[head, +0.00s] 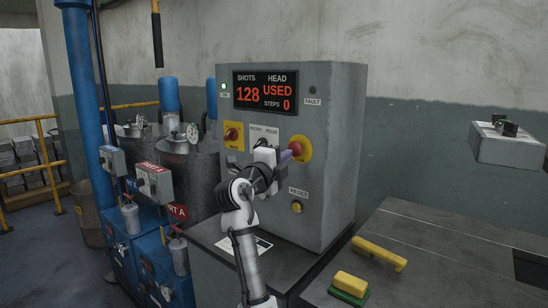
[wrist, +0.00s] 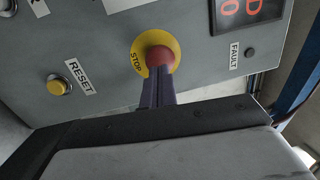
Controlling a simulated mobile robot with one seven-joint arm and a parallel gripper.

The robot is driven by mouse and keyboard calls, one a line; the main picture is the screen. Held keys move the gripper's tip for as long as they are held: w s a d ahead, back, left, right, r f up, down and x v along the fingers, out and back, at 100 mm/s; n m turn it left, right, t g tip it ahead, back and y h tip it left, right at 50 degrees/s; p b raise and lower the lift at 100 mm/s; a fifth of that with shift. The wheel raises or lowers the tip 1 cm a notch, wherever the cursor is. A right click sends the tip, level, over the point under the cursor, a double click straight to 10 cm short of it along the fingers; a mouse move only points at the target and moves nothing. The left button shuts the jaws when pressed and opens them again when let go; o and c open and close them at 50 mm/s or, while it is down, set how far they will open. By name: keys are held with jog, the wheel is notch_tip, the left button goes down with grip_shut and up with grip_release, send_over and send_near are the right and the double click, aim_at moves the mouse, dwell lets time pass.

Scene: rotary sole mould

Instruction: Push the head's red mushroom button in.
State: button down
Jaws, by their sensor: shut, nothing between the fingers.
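The red mushroom button (head: 297,149) sits on a round yellow plate on the front of the grey control cabinet. In the wrist view the button (wrist: 160,58) shows with STOP printed on its yellow plate (wrist: 137,57). My gripper (head: 286,156) is shut and empty, its purple fingers pointing at the button. In the wrist view the shut fingertips (wrist: 159,80) overlap the button's lower edge. I cannot tell whether they touch it. The fingers hide part of the button and plate.
The cabinet also carries a red knob on a yellow square (head: 232,134), a yellow reset button (head: 296,207) and a display (head: 265,92) reading 128, USED and steps 0. A dark bench (head: 400,230) with a yellow handle (head: 379,254) stands right. Blue machinery (head: 150,260) stands left.

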jog(key=shift+x, duration=0.9)
